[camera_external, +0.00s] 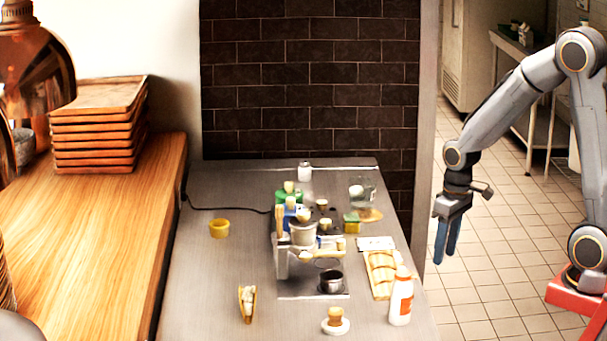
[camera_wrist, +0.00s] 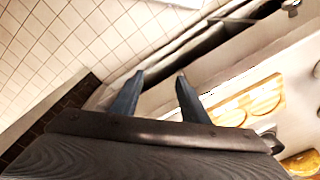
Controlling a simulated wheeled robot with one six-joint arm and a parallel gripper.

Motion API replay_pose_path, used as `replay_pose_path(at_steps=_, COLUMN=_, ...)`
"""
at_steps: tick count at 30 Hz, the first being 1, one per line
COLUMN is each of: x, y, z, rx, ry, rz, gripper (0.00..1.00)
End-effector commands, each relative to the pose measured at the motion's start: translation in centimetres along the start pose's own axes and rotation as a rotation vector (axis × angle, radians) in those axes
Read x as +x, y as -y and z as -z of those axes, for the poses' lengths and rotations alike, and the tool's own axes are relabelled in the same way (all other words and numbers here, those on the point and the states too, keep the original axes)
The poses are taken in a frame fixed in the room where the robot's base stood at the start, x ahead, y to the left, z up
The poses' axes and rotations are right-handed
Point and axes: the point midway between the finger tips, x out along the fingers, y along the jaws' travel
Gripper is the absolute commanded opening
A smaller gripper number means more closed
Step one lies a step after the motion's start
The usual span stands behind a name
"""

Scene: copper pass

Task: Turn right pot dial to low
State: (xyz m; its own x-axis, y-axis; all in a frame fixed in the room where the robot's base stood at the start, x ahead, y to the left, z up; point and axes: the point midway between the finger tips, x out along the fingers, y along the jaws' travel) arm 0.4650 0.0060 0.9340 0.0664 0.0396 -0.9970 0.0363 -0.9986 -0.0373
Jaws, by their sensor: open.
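My gripper (camera_external: 447,242) hangs to the right of the steel table, over the tiled floor, with its blue fingers pointing down. In the wrist view its two fingers (camera_wrist: 159,78) stand apart with nothing between them. A cluster of equipment (camera_external: 282,262) stands mid-table, to the left of my gripper and well away from it. A small dark metal pot (camera_external: 331,281) sits at its front right, and a grey pot-like vessel (camera_external: 303,234) sits higher in it. Several tan round knobs or lids show around them. I cannot tell which is the right pot dial, or its setting.
A tan-topped white piece (camera_external: 335,321), a taco-like item (camera_external: 247,303) and a yellow ring (camera_external: 219,229) are also on the steel table (camera_external: 205,290). Its left front is mostly clear.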

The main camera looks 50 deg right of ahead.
Motion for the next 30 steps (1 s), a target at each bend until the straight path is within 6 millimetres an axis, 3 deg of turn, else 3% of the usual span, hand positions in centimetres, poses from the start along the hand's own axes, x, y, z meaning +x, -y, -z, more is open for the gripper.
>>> replay_pose_path(at_steps=1, x=-1.3, y=0.0, z=3.3, rx=-0.010, ry=-0.018, rz=0.012, gripper=0.41)
replay_pose_path(at_steps=6, x=-4.2, y=0.1, z=13.6, rx=-0.065, ry=-0.080, rz=0.057, gripper=0.41)
replay_pose_path(at_steps=12, x=-7.4, y=0.1, z=24.6, rx=-0.141, ry=-0.162, rz=0.110, gripper=0.41)
replay_pose_path(at_steps=15, x=-8.6, y=0.0, z=28.7, rx=-0.177, ry=-0.199, rz=0.132, gripper=0.41)
replay_pose_path(at_steps=18, x=-9.5, y=0.0, z=31.5, rx=-0.206, ry=-0.228, rz=0.147, gripper=0.41)
replay_pose_path(at_steps=22, x=-8.2, y=-0.8, z=34.8, rx=-0.248, ry=-0.281, rz=0.100, gripper=0.41)
replay_pose_path(at_steps=30, x=-6.7, y=-1.3, z=36.7, rx=-0.272, ry=-0.311, rz=0.066, gripper=0.41)
